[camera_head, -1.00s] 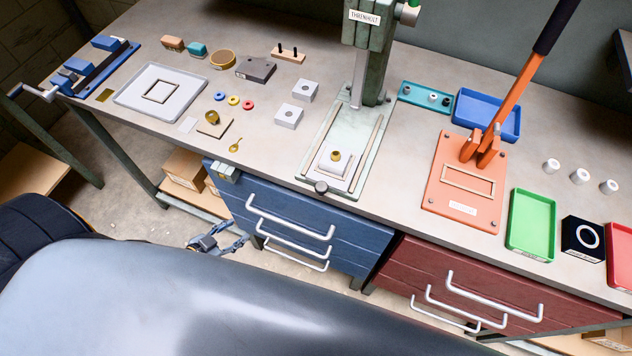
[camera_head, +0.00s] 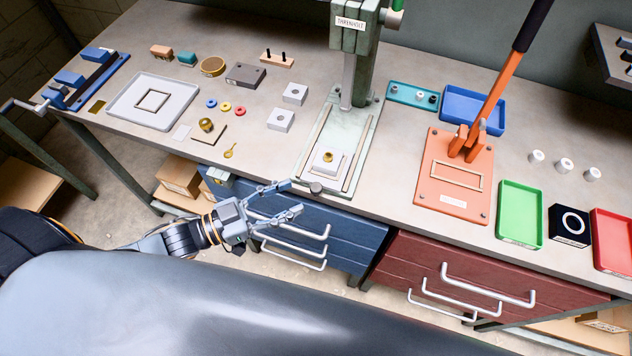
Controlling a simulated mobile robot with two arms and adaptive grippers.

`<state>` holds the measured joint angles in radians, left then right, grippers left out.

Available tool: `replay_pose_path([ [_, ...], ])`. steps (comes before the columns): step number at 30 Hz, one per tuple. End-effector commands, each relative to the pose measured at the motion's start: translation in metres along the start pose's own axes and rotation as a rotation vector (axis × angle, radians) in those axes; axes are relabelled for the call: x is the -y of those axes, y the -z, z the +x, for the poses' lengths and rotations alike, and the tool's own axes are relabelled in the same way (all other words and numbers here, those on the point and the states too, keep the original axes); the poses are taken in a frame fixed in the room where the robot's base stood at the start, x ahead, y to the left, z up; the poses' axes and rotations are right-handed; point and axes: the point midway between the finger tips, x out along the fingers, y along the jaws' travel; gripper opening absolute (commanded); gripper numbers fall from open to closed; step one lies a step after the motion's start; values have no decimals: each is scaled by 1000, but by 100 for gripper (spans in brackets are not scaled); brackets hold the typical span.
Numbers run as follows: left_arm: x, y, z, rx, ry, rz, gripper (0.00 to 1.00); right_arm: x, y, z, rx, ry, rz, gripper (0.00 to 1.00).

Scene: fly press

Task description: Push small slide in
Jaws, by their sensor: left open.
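The green fly press (camera_head: 360,60) stands on the bench in the middle. Its pale bed (camera_head: 312,170) carries a small white slide (camera_head: 321,168) with a brass bush (camera_head: 327,156) on top. A dark round knob (camera_head: 316,187) sits at the bed's front edge, by the bench edge. My left gripper (camera_head: 291,198) is open and empty, in front of the blue drawers. Its fingertips point right, a short way left of the knob and apart from it. My right gripper is out of the picture.
Blue drawers (camera_head: 340,228) with pale handles lie under the press, behind my left gripper. Left of the press are grey blocks (camera_head: 281,119) and a pale tray (camera_head: 125,108). An orange lever press (camera_head: 450,185) and green tray (camera_head: 520,212) stand to the right.

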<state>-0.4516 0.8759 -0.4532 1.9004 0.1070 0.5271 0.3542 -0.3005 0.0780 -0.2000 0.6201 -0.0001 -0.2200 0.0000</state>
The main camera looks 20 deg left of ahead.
Motion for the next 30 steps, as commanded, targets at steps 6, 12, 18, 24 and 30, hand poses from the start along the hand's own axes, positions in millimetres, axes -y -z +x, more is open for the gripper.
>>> replay_pose_path([
  [6, 1, 3, 41, -3, 1, 2, 48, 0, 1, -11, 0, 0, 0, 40],
  [12, 0, 2, 65, -1, 0, 1, 48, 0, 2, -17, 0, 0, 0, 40],
  [18, 0, 0, 71, 2, 0, 1, 48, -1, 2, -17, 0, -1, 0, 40],
  [24, 0, -1, 71, 2, 0, 1, 48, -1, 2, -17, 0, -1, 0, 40],
  [30, 0, 0, 71, 2, 0, 1, 7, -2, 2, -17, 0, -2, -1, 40],
])
